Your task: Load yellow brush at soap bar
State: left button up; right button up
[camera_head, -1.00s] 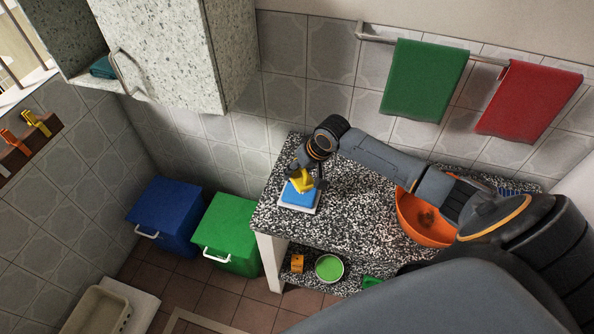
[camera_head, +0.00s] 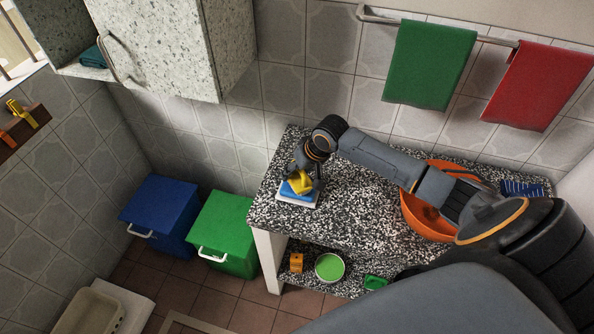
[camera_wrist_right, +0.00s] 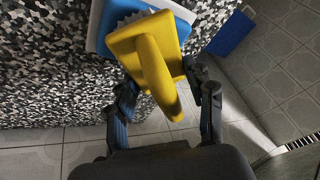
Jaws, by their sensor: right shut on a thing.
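The yellow brush (camera_head: 300,182) is held in my right gripper (camera_head: 306,174) at the left end of the speckled counter. In the right wrist view the brush (camera_wrist_right: 150,62) lies between the two fingers of the gripper (camera_wrist_right: 165,98), its pale bristles facing away from the palm. A blue soap bar (camera_head: 292,192) lies on a white dish (camera_head: 296,203) on the counter. The brush is over the soap bar; whether the bristles touch it I cannot tell. In the wrist view the blue bar (camera_wrist_right: 112,12) is partly hidden behind the brush. My left gripper is not in view.
An orange basin (camera_head: 412,215) stands on the counter (camera_head: 350,215) to the right, with a blue brush-like item (camera_head: 522,188) near it. A green bowl (camera_head: 329,267) and an orange block (camera_head: 296,262) are on the lower shelf. Blue (camera_head: 160,205) and green (camera_head: 224,225) bins stand left.

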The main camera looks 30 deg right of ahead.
jog(key=shift+f, duration=0.2)
dwell(0.4)
jog(key=shift+f, duration=0.3)
jog(key=shift+s+f+p, duration=0.1)
jog(key=shift+f+p, duration=0.05)
jog(key=shift+p, duration=0.15)
dwell(2.1)
notch_tip(320, 180, up, 7)
jog(key=p, duration=0.8)
dwell(0.5)
dwell(0.3)
